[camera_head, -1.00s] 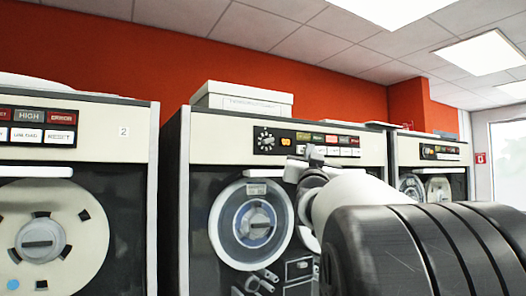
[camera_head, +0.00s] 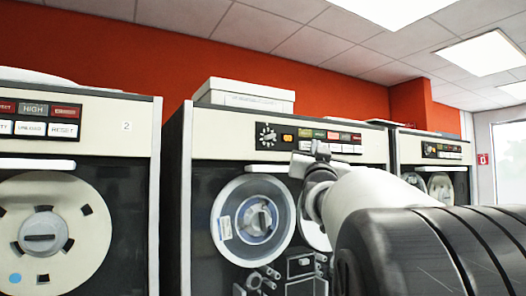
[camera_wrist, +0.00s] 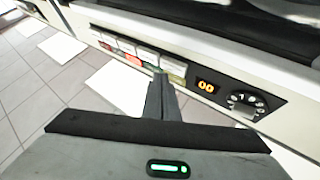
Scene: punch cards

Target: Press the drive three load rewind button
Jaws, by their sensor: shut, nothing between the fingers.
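The middle tape drive (camera_head: 340,152) has a black control panel (camera_head: 282,139) with a dial, an orange display and two rows of buttons. The coloured row (camera_head: 330,135) is above the white row (camera_head: 345,148). I cannot read their labels, so I cannot tell which is load rewind. My gripper (camera_head: 317,150) is shut and empty in front of the lower row, near its display end, hiding some white buttons. In the wrist view, which is roughly upside down, the shut fingertips (camera_wrist: 160,76) overlap the button row (camera_wrist: 130,48) beside the 00 display (camera_wrist: 206,87). I cannot tell whether they touch a button.
A drive marked 2 (camera_head: 115,118) stands at left, with a similar button panel (camera_head: 40,119). Another drive (camera_head: 440,163) stands at right. A white box (camera_head: 243,95) sits on the middle drive. A clear reel (camera_head: 250,222) is below the panel.

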